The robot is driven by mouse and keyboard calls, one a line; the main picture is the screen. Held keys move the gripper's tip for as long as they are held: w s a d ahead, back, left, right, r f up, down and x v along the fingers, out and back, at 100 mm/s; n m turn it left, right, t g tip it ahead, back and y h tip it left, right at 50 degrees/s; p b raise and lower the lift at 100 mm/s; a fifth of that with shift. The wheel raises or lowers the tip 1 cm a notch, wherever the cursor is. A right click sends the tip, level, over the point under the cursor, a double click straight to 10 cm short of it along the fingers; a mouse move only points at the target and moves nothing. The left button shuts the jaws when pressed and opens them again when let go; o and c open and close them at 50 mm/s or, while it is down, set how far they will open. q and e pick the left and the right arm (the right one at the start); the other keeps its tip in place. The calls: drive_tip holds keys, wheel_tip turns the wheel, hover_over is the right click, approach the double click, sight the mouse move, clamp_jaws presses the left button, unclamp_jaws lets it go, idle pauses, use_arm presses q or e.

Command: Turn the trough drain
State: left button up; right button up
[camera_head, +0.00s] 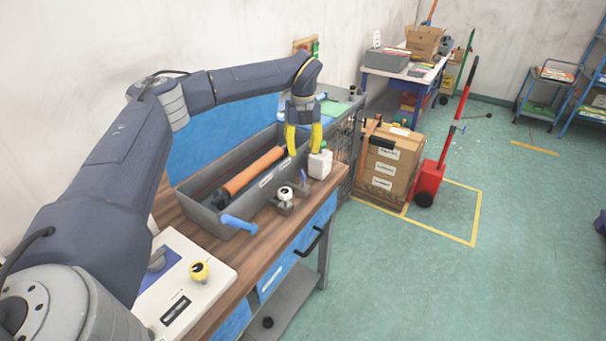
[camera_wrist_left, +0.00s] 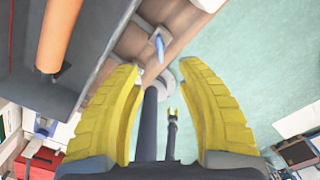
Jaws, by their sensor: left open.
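The grey trough (camera_head: 205,218) is a long open box on a wooden workbench, with an orange roller (camera_head: 255,171) inside. A blue handle (camera_head: 240,222) sticks out at its near end and looks like the drain handle. A smaller blue lever (camera_head: 304,180) stands by the front side. My left gripper (camera_head: 303,153) is over the trough's far end, with its yellow fingers apart and nothing between them. In the left wrist view a blue handle (camera_wrist_left: 160,47) on a grey bracket lies beyond the open fingertips; I cannot tell which of the two it is. My right gripper is not identifiable.
A white bottle (camera_head: 320,164) stands close beside the left gripper. A white knob fitting (camera_head: 285,194) is in front of the trough.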

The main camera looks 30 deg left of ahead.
sight(303, 173)
use_arm(q)
wheel_tip(303, 173, down, 10)
drive_tip(key=shift+r, duration=0.1)
idle(0.4)
clamp_jaws()
idle(0.3)
